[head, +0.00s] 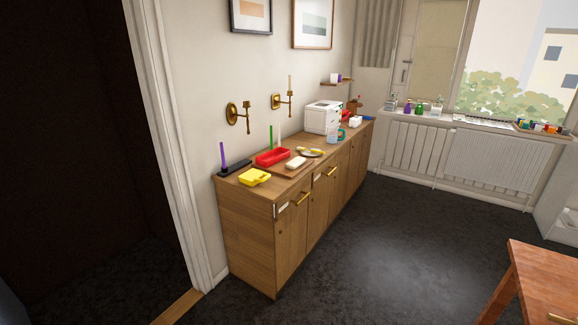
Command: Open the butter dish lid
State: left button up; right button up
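A small pale, rounded block-like thing, which looks like the butter dish (296,163), sits on a brown board on top of the wooden sideboard (248,228). Its lid cannot be told apart from its base at this distance, so I cannot tell whether it is open or shut. The sideboard stands well ahead of me along the wall. Neither of my grippers is in view.
A yellow container (255,177), a red tray (272,157), a plate (311,152) and a white appliance (323,117) crowd the sideboard top. Dark floor (385,245) lies open before it. A wooden table (545,280) stands at lower right, a doorway at left.

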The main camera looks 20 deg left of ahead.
aim_at(252, 175)
jog(key=i+u, duration=0.45)
jog(key=i+l+u, duration=0.25)
jog(key=i+u, duration=0.2)
jog(key=i+l+u, duration=0.35)
jog(key=u, duration=0.15)
jog(key=i+l+u, duration=0.3)
jog(key=l+u, duration=0.15)
